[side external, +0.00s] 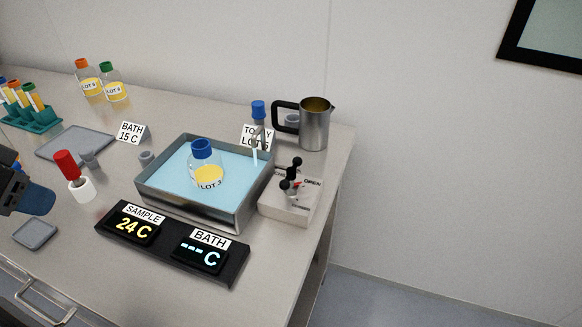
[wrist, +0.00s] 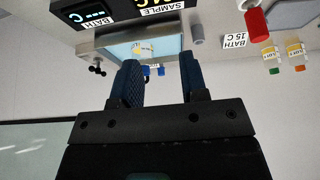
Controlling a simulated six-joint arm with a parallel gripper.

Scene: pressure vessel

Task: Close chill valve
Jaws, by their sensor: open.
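The chill valve has a black handle with round knobs (side external: 292,178) on a pale block (side external: 289,208) at the bath's right. In the wrist view, which is upside down, the handle (wrist: 97,69) is small, left of my fingers. My gripper (wrist: 160,82) is open, with two blue fingers apart and nothing between them. In the side view, my gripper (side external: 38,199) is partly cut off at the left edge, well away from the valve.
A blue-filled bath tray (side external: 238,219) holds a blue-capped LOT bottle (side external: 208,178). The display (side external: 170,243) in front reads SAMPLE 24 C and BATH dashes. A metal jug (side external: 316,127) stands behind the valve. A red-handled tool (side external: 67,165) stands upright near my gripper.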

